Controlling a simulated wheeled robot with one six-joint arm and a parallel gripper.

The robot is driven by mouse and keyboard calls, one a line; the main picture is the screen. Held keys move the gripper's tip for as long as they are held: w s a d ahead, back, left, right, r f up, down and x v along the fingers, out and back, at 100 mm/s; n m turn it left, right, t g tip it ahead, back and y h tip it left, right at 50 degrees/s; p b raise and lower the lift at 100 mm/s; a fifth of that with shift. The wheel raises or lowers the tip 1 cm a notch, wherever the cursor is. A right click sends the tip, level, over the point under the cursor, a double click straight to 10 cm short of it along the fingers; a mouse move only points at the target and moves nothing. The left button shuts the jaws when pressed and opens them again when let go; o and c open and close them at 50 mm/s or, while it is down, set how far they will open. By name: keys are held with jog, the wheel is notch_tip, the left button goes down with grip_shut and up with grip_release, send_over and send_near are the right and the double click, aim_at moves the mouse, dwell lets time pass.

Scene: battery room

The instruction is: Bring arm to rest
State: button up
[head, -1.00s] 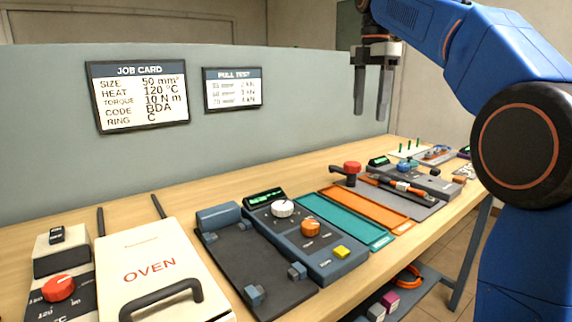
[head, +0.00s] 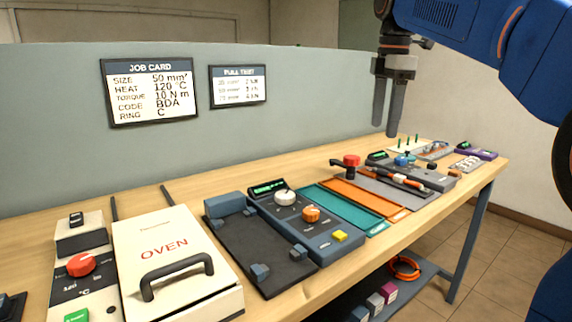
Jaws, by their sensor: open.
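My gripper (head: 388,112) hangs in the air at the upper right, its two dark fingers pointing down. The fingers are apart with nothing between them. It is above the back of the workbench (head: 280,182), clear of everything on it. My blue arm (head: 470,40) reaches in from the right edge of the head view.
The bench holds a white oven (head: 170,255), a dark grey fixture (head: 245,245), a control box (head: 305,225), teal (head: 345,208) and orange (head: 370,200) trays, and a red-topped lever (head: 351,161). A grey panel (head: 300,100) stands behind. Floor (head: 500,250) at right is clear.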

jog(key=s+d+f+m+t, duration=0.2)
jog(key=s+f+m, duration=0.7)
jog(key=s+f, duration=0.5)
jog(key=s+d+f+m+t, duration=0.2)
jog(key=s+f+m, duration=0.7)
jog(key=s+f, duration=0.6)
notch_tip(320, 180, down, 6)
jog(key=shift+d+r+m, duration=0.15)
jog(key=shift+d+m, duration=0.25)
jog(key=shift+d, duration=0.45)
